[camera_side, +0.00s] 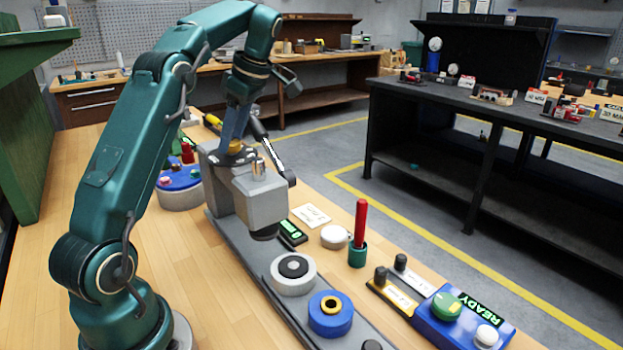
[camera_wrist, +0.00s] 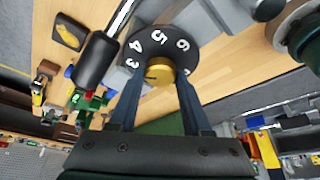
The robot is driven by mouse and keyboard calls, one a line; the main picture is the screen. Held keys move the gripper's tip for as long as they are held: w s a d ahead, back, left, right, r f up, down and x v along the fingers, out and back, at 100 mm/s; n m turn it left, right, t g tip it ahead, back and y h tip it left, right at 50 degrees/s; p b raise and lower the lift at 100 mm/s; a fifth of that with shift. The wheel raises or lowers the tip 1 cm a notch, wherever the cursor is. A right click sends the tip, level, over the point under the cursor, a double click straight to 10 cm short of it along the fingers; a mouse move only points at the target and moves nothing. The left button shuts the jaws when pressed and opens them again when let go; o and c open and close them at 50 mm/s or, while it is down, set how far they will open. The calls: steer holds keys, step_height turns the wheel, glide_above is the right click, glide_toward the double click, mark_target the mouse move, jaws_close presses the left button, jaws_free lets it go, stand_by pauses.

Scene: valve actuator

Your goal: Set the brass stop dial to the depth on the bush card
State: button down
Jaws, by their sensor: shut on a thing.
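The brass stop dial (camera_wrist: 160,73) is a round gold knob on a black disc (camera_wrist: 190,45) with white numbers; 3, 4, 5 and 6 show. My gripper (camera_wrist: 159,84) has one blue finger on each side of the knob and is shut on it. A dark mark on the knob lies towards the 3 side, but its exact reading is too small to tell. In the side view my gripper (camera_side: 233,147) reaches down to the top of the grey press head (camera_side: 258,197). A white card (camera_side: 311,216) lies beside the press base; its writing is unreadable.
A black lever (camera_side: 270,150) stands close right of my gripper. Along the base are a white ring with a black centre (camera_side: 293,272) and a blue bush (camera_side: 330,318). A red pin (camera_side: 361,225) stands upright nearby. A blue panel (camera_side: 462,318) reads READY.

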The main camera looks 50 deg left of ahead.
steer(key=shift+n, duration=0.8)
steer(key=shift+c, duration=1.7)
jaws_free()
steer(key=shift+m, duration=0.3)
